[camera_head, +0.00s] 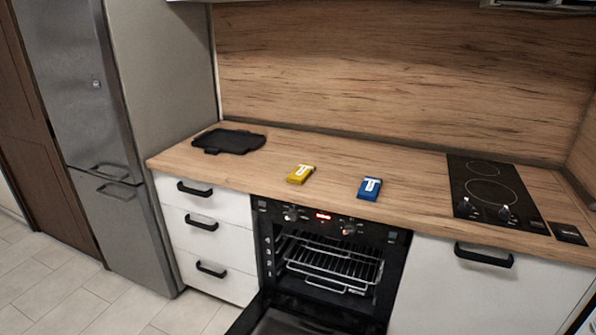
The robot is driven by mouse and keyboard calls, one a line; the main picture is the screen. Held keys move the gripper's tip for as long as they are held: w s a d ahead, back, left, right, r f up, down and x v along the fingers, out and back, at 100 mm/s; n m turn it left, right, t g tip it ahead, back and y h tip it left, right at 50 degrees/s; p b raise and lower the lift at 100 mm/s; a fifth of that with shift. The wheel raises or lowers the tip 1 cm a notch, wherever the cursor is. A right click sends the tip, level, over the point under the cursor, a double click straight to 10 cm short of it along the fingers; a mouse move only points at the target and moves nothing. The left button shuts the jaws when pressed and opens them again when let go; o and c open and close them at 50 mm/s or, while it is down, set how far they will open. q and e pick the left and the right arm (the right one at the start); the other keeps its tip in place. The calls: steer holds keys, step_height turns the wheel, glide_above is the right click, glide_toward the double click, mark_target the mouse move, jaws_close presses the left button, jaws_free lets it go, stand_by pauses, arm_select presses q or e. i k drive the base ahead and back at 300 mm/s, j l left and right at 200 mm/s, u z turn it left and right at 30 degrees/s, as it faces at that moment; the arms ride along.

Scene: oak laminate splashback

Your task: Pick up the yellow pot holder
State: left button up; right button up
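A small yellow pot holder (301,174) with a pale marking lies on the oak worktop (420,205), left of the middle, above the left part of the oven. A similar blue one (370,189) lies to its right, a short gap apart, near the worktop's front edge. Nothing touches the yellow pot holder. Neither of my grippers is in the head view.
The oven (330,262) below stands open, its door (290,318) lowered out into the floor space. A black tray (229,141) lies on the worktop at left, and a black hob (494,191) is at right. White drawers (213,239) and a fridge (95,130) stand left.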

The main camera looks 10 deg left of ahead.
mark_target(304, 170)
steer(key=i+j, duration=0.1)
steer(key=j, duration=0.35)
steer(key=i+j, duration=0.15)
steer(key=j, duration=0.3)
steer(key=i+j, duration=0.15)
steer(key=j, duration=0.2)
steer(key=i+j+z, duration=0.1)
steer(key=j, duration=0.25)
steer(key=i+j, duration=0.2)
steer(key=j, duration=0.15)
steer(key=i+j+z, duration=0.1)
steer(key=j, duration=0.3)
steer(key=i+j, duration=0.2)
steer(key=j, duration=0.15)
